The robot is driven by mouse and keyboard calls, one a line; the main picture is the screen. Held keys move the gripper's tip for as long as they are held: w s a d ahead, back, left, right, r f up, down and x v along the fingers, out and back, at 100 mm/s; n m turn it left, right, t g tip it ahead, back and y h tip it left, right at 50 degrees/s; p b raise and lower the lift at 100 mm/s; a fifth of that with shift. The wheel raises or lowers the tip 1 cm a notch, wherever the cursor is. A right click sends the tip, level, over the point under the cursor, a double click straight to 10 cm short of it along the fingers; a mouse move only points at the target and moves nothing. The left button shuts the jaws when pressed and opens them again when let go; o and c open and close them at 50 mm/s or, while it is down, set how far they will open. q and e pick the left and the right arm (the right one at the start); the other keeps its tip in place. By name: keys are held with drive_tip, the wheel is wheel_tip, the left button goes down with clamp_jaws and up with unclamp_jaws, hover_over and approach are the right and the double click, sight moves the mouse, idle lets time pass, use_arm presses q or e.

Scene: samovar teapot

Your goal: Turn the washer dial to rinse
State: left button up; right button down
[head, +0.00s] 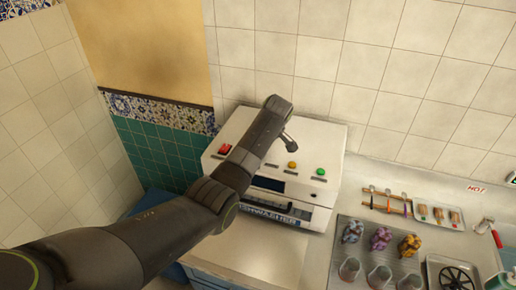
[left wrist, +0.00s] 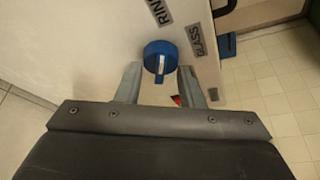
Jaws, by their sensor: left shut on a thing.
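The washer (head: 325,193) is a white boxy machine against the tiled wall, with a partly covered "DISHWASHER" label on its front. The blue dial (left wrist: 158,51) shows on a white panel in the left wrist view, with a pale line across it. A "RINS..." label (left wrist: 159,12), cut off by the picture's edge, is above it, and a "GLASS" label (left wrist: 195,42) is to its right. My left gripper (left wrist: 160,73) has its fingers on both sides of the dial and is shut on it. In the head view my left arm crosses the washer and the dial is hidden. My right gripper is out of view.
The washer's top has a red switch (head: 225,149), a yellow button (head: 292,165) and a green button (head: 320,171). To the right, a metal tray (head: 338,235) holds glasses and colourful items. A skewer rack (head: 387,203) is behind it. Bare counter (head: 240,255) is in front of the washer.

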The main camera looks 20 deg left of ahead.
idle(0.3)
use_arm(q)
drive_tip(key=o, duration=1)
